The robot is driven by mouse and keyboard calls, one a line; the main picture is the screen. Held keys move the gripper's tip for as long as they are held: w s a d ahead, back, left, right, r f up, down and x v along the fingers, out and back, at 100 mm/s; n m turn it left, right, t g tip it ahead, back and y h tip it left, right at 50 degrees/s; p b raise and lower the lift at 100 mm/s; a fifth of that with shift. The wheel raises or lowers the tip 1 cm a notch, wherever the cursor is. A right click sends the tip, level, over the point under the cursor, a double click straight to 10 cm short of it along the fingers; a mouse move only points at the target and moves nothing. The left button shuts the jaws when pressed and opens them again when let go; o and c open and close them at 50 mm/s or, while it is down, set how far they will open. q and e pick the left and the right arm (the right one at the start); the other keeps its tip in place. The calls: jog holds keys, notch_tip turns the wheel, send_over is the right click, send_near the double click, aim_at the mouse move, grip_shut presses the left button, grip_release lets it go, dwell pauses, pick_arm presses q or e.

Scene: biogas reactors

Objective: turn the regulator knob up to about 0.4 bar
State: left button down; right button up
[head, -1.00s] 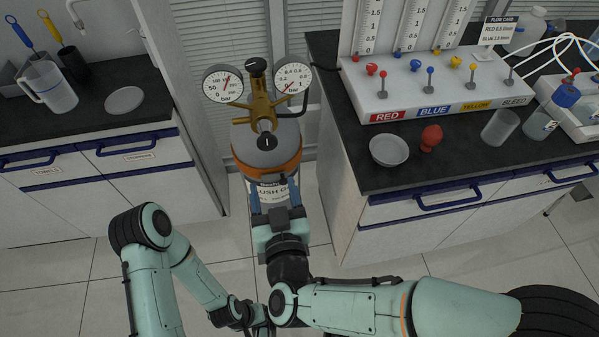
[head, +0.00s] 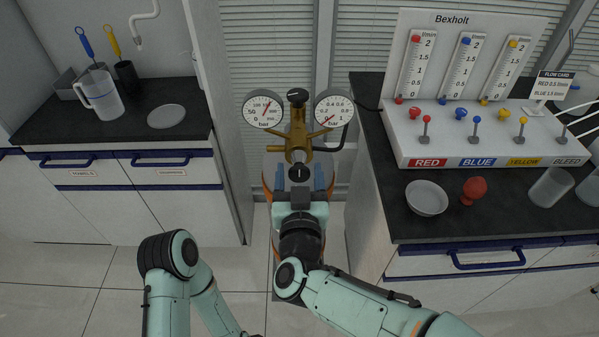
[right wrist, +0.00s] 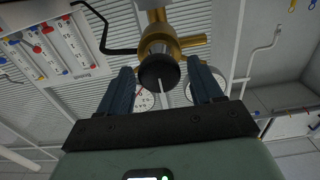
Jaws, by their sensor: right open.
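The brass regulator (head: 297,137) stands on a gas cylinder, with a black knob on top (head: 297,96) and the black front knob (head: 299,173) facing me. In the right wrist view the front knob (right wrist: 159,71) has a pale line on its face. My right gripper (head: 299,180) is open, its blue fingers on either side of the front knob's position; contact is not visible. The right gauge (head: 334,112), marked to 1 bar, has its red needle at the low end, near 0. The left gauge (head: 263,110) has a larger scale. My left gripper is out of view.
The right counter holds the flow panel (head: 485,140), a dish (head: 426,198) and a red bulb (head: 474,189). The left counter holds a jug (head: 101,96) and a round plate (head: 166,116). A black bent pipe (head: 344,137) runs beside the right gauge.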

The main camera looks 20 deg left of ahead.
jog(key=shift+w+a, duration=0.15)
jog(key=shift+w, duration=0.35)
jog(key=c, duration=0.9)
